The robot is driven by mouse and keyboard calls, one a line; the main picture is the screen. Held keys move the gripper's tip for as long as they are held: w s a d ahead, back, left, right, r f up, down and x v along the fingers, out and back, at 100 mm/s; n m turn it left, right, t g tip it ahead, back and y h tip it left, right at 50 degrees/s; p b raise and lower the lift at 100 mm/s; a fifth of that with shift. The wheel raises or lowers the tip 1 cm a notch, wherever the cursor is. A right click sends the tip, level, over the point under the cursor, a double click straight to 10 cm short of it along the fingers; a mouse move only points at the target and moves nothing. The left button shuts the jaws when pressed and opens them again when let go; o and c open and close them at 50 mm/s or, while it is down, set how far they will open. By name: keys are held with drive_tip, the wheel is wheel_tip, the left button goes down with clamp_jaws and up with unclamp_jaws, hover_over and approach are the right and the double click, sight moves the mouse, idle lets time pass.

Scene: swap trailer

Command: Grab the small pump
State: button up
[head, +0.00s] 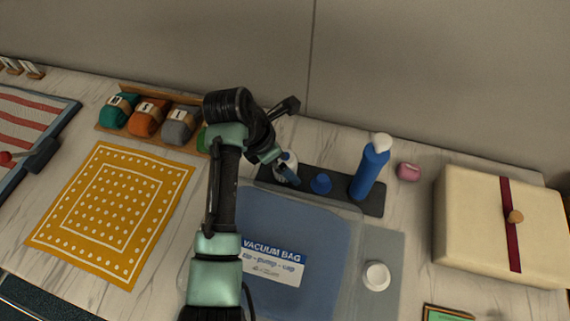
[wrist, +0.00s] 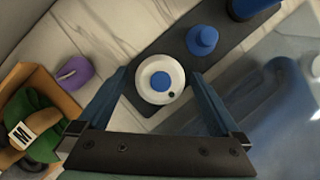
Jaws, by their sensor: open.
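A small white round item with a blue centre and a dark dot (wrist: 148,90), likely the small pump, stands at the left end of a dark tray (head: 341,200). In the head view its white body (head: 281,158) is partly hidden by my gripper (head: 284,172). In the wrist view my gripper (wrist: 160,76) is open, with one blue finger on each side of the white item. I cannot tell whether the fingers touch it. A blue knob-like piece (head: 321,184) and a tall blue bottle-shaped piece with a white top (head: 369,174) stand farther right on the tray.
A clear vacuum bag (head: 335,225) with a white cap (head: 376,276) lies in front of the tray. Rolled cloths (head: 147,121) in a wooden holder stand left. A yellow patterned cloth (head: 170,168) lies front left. A pink item (head: 409,172) and cream box (head: 470,222) are right.

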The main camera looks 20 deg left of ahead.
drive_tip(key=shift+x, duration=0.75)
drive_tip(key=shift+r, duration=0.1)
clamp_jaws()
